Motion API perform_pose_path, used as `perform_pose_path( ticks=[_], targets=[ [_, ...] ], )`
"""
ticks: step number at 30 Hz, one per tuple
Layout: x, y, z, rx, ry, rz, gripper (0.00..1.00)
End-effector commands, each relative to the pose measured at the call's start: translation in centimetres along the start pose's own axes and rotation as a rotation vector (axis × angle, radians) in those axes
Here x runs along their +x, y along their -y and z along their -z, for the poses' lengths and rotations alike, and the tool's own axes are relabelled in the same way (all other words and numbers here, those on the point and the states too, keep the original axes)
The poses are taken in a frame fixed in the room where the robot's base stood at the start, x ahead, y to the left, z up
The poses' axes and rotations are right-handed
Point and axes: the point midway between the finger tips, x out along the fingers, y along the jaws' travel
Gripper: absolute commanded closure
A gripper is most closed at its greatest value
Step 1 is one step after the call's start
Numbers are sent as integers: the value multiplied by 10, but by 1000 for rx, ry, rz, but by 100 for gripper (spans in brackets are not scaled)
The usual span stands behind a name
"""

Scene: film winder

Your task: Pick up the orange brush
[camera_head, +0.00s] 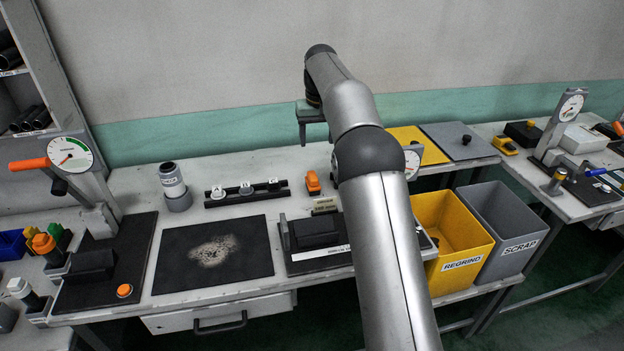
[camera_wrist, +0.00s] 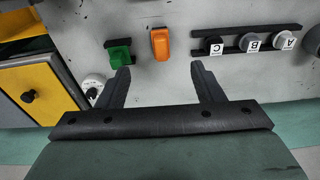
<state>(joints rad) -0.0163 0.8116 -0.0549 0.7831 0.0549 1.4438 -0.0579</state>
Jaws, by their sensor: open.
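The orange brush (camera_head: 313,182) lies on the grey bench, just right of the black rack of labelled pieces. In the wrist view the orange brush (camera_wrist: 160,43) is upright in the picture, between a green item and the rack. My gripper (camera_head: 316,138) is above the back of the bench, higher than the brush and apart from it. In the wrist view my gripper (camera_wrist: 160,68) is open and empty, its two fingers spread. The brush appears beyond the fingertips, roughly centred between them.
The green item (camera_wrist: 120,55) is close beside the brush. The black rack (camera_wrist: 262,38) holds pieces marked A, B and C. A dark mat (camera_head: 172,270) with a dusty patch lies in front. Yellow (camera_head: 462,262) and grey (camera_head: 517,255) bins are at right.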

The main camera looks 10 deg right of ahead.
Motion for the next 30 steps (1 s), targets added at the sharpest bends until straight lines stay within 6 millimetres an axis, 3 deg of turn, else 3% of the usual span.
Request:
perform_pose_path(
  ticks=[3, 7, 11, 24, 30],
  targets=[
    [17, 0, 24, -12, -7, -4, 39],
    [27, 1, 34, -18, -12, -6, 39],
    [43, 1, 36, -20, -13, -7, 39],
    [130, 0, 38, -19, -14, -7, 39],
    [149, 0, 38, -19, -15, -7, 39]
  ],
)
